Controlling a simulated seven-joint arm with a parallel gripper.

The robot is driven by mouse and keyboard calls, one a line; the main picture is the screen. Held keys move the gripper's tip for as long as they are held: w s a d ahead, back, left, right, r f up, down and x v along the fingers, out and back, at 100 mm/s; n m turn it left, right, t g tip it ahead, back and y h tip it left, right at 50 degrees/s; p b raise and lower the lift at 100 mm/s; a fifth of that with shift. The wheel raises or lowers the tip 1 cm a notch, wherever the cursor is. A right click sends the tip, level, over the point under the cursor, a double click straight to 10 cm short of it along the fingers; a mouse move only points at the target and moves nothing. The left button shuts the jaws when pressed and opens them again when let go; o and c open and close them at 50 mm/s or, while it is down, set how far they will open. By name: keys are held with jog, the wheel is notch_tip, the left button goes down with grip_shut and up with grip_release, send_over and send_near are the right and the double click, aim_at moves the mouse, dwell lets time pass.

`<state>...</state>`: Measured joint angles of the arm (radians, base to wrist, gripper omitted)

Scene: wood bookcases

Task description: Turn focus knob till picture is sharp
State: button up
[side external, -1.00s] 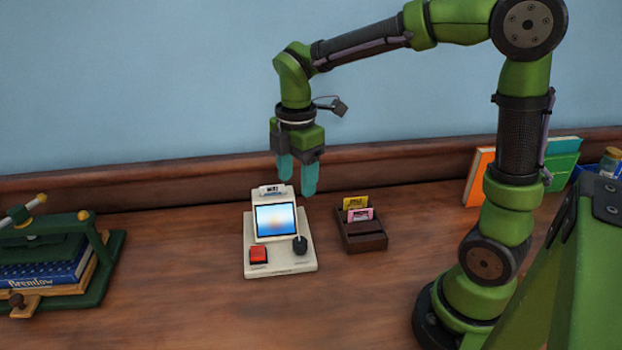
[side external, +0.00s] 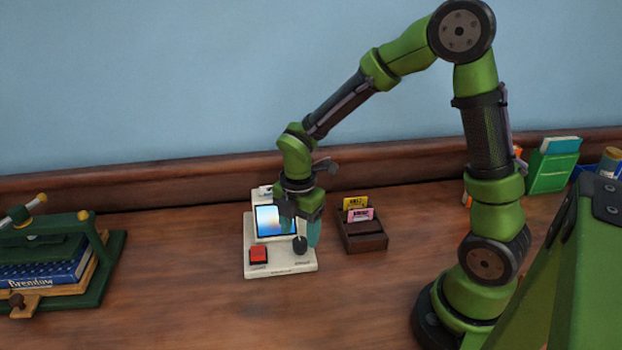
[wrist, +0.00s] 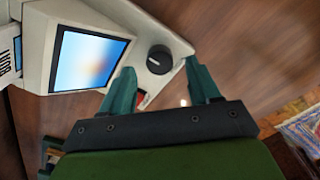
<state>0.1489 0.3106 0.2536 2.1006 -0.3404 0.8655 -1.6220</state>
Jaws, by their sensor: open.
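The focus knob (side external: 300,244) is a black round dial on the front right of a white viewer (side external: 282,268). It also shows in the wrist view (wrist: 159,59), with a light pointer line on its top. The viewer's screen (side external: 270,221) shows a blurred picture of blue with an orange-white glow; it is blurred in the wrist view (wrist: 87,62) too. A red button (side external: 258,254) is at the front left. My gripper (side external: 302,235) is open, low over the viewer's right side. In the wrist view its teal fingers (wrist: 164,78) are apart, with the knob just beyond the gap between their tips.
A dark wooden box (side external: 363,238) with yellow and pink cards stands close to the right of the viewer. A green press with a blue book (side external: 40,268) is at the far left. The front of the table (side external: 230,315) is clear.

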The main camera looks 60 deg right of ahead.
aim_at(300, 246)
jog(key=shift+f, duration=1.5)
jog(key=c, duration=1)
jog(key=shift+c, duration=0.2)
